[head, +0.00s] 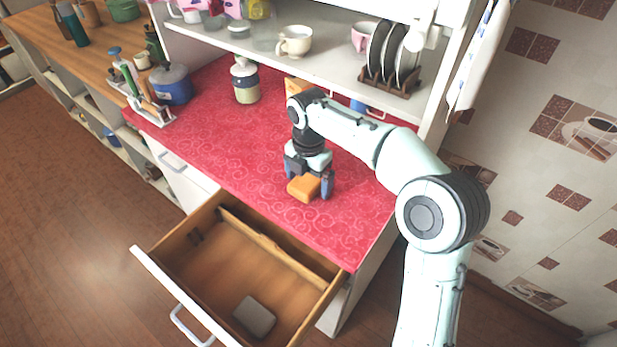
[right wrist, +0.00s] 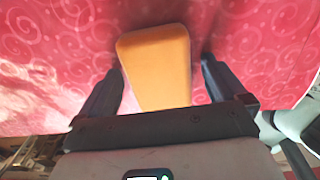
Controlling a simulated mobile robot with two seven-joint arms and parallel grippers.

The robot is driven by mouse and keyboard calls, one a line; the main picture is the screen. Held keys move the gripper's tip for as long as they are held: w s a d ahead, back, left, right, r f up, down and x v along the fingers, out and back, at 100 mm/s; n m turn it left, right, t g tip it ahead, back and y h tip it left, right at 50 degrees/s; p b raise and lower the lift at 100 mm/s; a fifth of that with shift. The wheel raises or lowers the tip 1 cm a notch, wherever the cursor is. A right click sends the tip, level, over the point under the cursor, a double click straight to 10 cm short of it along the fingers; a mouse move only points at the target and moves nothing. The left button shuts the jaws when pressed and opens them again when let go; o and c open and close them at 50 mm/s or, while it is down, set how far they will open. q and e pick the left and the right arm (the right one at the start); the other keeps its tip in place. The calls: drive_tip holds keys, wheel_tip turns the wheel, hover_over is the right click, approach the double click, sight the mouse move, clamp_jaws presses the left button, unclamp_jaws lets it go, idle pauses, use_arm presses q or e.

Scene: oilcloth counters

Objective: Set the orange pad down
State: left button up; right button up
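The orange pad (head: 303,188) is a small block at the front part of the red oilcloth counter (head: 255,165), and appears to rest on it. My right gripper (head: 310,182) is right over it, pointing down. In the right wrist view the pad (right wrist: 158,65) lies between the two fingers (right wrist: 160,75), with red cloth showing in a gap on each side, so the gripper looks open around it. My left gripper is not in view.
An open wooden drawer (head: 225,260) below the counter front holds a grey block (head: 254,317). A jar (head: 245,80), a blue pot (head: 171,84) and a dish rack (head: 390,88) on a shelf are farther back. The counter left of the gripper is clear.

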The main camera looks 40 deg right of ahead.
sight(309, 179)
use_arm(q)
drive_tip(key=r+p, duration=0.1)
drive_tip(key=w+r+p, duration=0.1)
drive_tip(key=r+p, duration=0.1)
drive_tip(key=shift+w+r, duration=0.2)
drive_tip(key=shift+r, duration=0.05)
use_arm(e)
wheel_tip(309, 179, up, 12)
drive_tip(key=shift+r, duration=0.15)
idle(0.4)
